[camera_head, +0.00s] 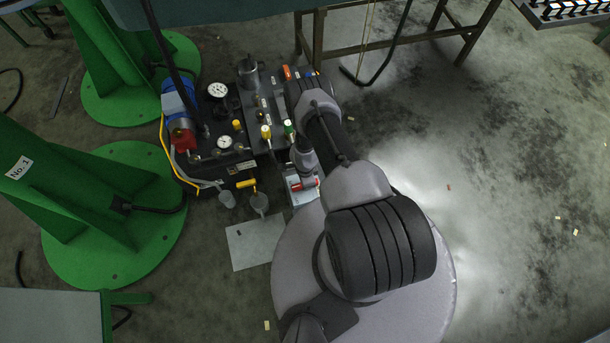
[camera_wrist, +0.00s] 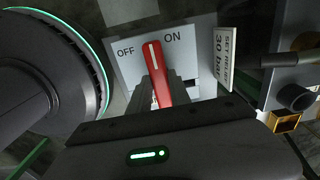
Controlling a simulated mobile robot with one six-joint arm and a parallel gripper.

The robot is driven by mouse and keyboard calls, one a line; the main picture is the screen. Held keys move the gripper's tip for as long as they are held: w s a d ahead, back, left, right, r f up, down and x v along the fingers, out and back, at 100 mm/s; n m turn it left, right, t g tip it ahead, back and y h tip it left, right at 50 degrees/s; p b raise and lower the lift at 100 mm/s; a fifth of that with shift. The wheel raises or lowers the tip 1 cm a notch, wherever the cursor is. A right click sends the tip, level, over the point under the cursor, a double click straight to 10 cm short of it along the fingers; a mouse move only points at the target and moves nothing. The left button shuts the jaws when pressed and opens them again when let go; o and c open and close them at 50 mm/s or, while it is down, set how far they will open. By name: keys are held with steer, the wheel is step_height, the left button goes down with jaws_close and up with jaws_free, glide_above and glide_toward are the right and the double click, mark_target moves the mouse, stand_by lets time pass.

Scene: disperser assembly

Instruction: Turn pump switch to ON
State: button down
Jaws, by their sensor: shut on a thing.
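The pump switch is a red handle (camera_wrist: 156,70) with a white line, on a light plate (camera_wrist: 203,62) marked OFF at left and ON at right. The handle's tip lies between the two words. My gripper (camera_wrist: 163,92) is around the red handle, one finger on each side, and is shut on it. The fingers and gripper body hide the handle's lower part. In the head view the light switch box (camera_head: 296,197) sits just below the end of my arm, with only a bit of red showing.
A "SET RELIEF 30 bar" label (camera_wrist: 224,60) stands right of the plate, with dark fittings beyond it. In the head view, the pump unit with gauges (camera_head: 218,90) and valves lies up and left. Green pillars (camera_head: 110,200) stand at left; floor is open at right.

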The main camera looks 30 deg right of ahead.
steer(key=shift+s, duration=0.1)
stand_by(0.3)
steer(key=c, duration=1.2)
jaws_free()
steer(key=shift+r, duration=0.1)
step_height(320, 180, up, 17)
steer(key=p, duration=1.7)
steer(key=shift+r, duration=0.1)
